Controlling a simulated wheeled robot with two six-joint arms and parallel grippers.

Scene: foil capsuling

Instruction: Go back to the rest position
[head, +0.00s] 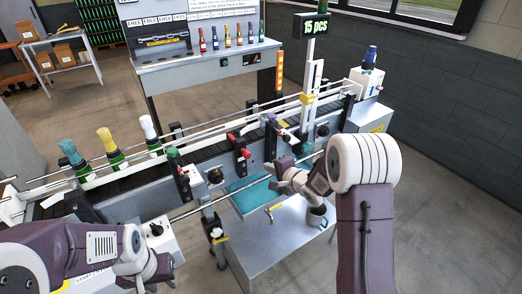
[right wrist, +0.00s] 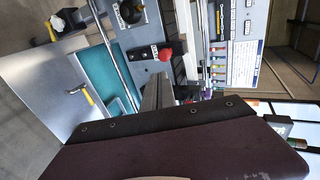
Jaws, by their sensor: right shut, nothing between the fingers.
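My right gripper (head: 276,172) is at the front of the conveyor (head: 215,152), above the small front table, with its fingers shut and empty. In the right wrist view, my own dark arm part fills the lower half. My left gripper (head: 163,268) is low at the left, beside a control box; its fingers are too unclear to judge. Bottles with teal (head: 70,152), yellow (head: 105,140) and white (head: 148,127) tops stand upright on the conveyor's left part. A bottle with a blue top (head: 370,56) stands at the far right end.
The front table (head: 270,245) holds a teal mat (head: 250,195) and a yellow-handled tool (head: 274,208); both show in the right wrist view. A red knob (right wrist: 165,54) is on the conveyor's front. A shelf (head: 205,62) with small bottles stands behind. Floor at right is clear.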

